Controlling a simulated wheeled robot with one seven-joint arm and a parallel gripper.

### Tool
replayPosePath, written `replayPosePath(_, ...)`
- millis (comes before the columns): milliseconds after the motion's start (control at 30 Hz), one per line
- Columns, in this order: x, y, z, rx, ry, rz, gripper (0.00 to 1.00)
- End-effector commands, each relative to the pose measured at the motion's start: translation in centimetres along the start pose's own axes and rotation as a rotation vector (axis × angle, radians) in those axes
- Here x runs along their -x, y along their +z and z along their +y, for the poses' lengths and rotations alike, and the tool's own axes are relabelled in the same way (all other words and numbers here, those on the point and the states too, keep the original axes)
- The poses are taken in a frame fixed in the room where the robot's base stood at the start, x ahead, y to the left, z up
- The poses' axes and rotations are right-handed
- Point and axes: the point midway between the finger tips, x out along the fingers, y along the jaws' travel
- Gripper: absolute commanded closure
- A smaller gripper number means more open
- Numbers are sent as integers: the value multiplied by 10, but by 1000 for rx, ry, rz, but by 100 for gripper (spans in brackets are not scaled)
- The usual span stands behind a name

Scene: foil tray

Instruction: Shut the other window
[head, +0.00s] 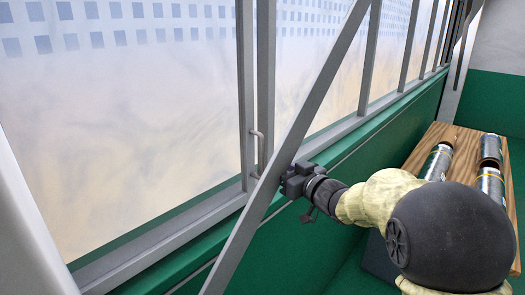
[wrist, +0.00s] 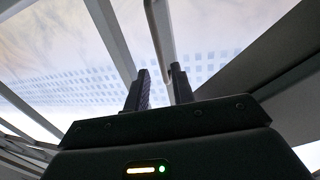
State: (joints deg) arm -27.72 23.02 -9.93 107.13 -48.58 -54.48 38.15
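A row of tall windows with grey frames runs along the left wall. The large pane (head: 120,110) at the left sits in its frame. A grey metal handle (head: 258,150) stands on the upright frame bars. A slanting grey bar (head: 320,90), perhaps the edge of a window standing open, crosses the view in front of them. My gripper (head: 284,182) is by the lower frame, partly hidden by this bar. In the wrist view its two dark fingers (wrist: 160,82) are apart, with nothing visibly held. A pale rod (wrist: 162,28), perhaps the handle, shows beyond them; I cannot tell any contact.
A wooden board (head: 440,135) with several metal cylinders (head: 437,162) lies at the right, behind my arm. The green wall (head: 300,245) runs below the sill. The slanting bar is close to my wrist.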

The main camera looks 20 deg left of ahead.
Motion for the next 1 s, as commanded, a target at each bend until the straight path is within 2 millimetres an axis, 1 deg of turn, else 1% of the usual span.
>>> replayPosePath(33, -10, -3, 0, 0, -2, -1, 75)
replayPosePath(100, -22, -3, 0, 0, -2, -2, 75)
replayPosePath(300, -55, -3, -1, 1, -3, -2, 75)
replayPosePath(433, -72, -2, 0, 0, -1, -1, 75)
replayPosePath(600, -83, -1, 0, 0, 1, -1, 75)
replayPosePath(867, -84, 0, 0, 0, 1, 0, 75)
replayPosePath(900, -84, 0, 0, 0, 1, 0, 79)
replayPosePath(967, -84, 0, 0, 0, 1, 0, 91)
replayPosePath(1000, -84, 0, 0, 0, 0, 0, 99)
